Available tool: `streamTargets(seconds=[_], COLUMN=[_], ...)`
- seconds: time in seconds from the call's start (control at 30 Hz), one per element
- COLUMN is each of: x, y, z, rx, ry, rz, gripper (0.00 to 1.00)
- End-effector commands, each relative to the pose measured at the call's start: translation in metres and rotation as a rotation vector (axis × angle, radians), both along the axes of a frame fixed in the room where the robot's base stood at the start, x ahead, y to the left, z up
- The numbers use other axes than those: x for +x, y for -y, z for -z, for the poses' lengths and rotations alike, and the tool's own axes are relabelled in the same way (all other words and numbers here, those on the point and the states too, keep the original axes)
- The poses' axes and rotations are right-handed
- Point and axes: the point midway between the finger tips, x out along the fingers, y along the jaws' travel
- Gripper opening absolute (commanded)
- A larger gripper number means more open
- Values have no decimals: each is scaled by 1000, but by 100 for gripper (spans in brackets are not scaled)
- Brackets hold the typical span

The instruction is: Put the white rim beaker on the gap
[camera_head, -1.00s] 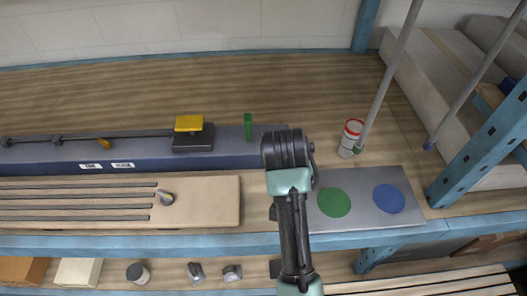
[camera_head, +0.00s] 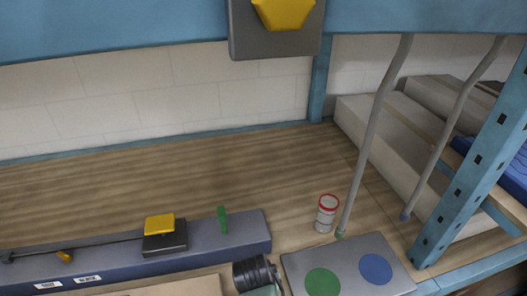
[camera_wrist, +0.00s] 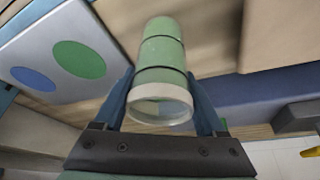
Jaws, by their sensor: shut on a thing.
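In the wrist view, my gripper (camera_wrist: 160,80) is shut on the white rim beaker (camera_wrist: 162,48), a pale green cylinder with a dark band. Its white rim faces the camera. A grey plate with a green disc (camera_wrist: 80,59) and a blue disc (camera_wrist: 33,79) shows to the left, apart from the beaker. In the head view the plate (camera_head: 345,252) lies at the lower right, with a bare strip between its discs. Which space is the gap, I cannot tell.
A red-rimmed white beaker (camera_head: 325,216) stands just behind the plate, beside a grey slanted pole (camera_head: 370,140). A blue-grey ledge (camera_head: 240,236) carries a yellow-topped block (camera_head: 160,226) and a green upright piece (camera_head: 222,220). The wooden surface behind is clear.

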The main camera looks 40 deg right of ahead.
Motion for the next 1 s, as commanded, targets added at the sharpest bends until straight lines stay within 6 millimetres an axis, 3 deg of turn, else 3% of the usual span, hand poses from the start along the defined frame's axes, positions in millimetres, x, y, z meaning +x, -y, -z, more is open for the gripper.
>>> streamTargets(seconds=[0.47, 0.5, 0.6, 0.63, 1.0], x=[0, 0, 0, 0, -1], y=[0, 0, 0, 0, -1], z=[10, 10, 9, 9, 2], rx=[-1, -1, 0, 0, 0], ry=[1, 1, 0, 0, 1], rz=[0, 0, 0, 0, 0], gripper=[5, 78, 96, 100, 100])
